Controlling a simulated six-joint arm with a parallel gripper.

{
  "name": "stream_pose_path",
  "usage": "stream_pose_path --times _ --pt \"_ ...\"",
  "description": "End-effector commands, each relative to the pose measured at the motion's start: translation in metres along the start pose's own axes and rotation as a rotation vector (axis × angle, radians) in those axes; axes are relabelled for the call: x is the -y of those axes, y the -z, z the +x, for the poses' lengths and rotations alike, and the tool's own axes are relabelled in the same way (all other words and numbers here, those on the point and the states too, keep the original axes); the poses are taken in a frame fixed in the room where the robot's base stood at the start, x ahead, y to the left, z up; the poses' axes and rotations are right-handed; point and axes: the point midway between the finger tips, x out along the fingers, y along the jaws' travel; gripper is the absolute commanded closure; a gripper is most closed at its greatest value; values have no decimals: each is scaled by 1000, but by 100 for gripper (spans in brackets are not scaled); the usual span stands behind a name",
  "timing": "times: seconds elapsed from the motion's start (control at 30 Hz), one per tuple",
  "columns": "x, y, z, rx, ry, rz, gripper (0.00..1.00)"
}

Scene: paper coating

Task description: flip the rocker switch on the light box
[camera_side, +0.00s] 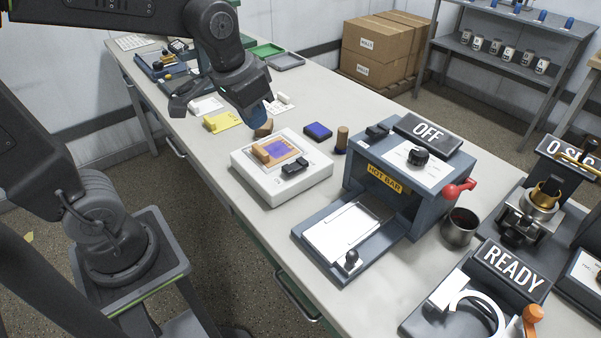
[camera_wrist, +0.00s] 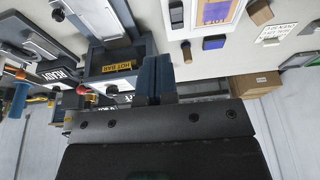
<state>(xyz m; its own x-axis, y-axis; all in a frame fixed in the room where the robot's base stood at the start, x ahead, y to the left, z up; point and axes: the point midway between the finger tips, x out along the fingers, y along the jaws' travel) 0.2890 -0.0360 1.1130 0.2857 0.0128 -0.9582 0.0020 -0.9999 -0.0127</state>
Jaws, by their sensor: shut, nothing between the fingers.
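The light box (camera_side: 252,181) is a white slab in the middle of the bench, with a lit purple panel (camera_side: 279,149) on top. Its black rocker switch (camera_side: 295,166) is on the near right part of the top face. In the wrist view the switch (camera_wrist: 176,14) shows at the top, left of the purple panel. My gripper (camera_side: 264,117) is over the bench behind the light box, apart from the switch. Its blue fingers (camera_wrist: 155,80) are shut together with nothing between them. Which way the rocker is tipped is too small to tell.
A wooden block (camera_side: 263,129) lies below my fingertips. A blue pad (camera_side: 317,131) and a wood-topped cylinder (camera_side: 342,138) stand behind the light box. The hot bar press (camera_side: 390,195), reading OFF, stands to the right.

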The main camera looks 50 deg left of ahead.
Motion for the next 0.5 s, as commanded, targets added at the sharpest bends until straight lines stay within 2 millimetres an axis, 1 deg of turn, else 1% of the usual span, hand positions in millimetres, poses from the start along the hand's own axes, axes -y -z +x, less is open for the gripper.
stream_pose_path --times 0.03,0.1,0.2,0.33,0.5 --pt "-3 -14 -11 -40 -1 2 100" --pt "-6 -31 -20 -83 -3 1 100" --pt "-9 -52 -28 -136 -6 -1 100" --pt "-12 -71 -33 -181 -10 -1 100" --pt "-13 -80 -34 -202 -13 -3 100"
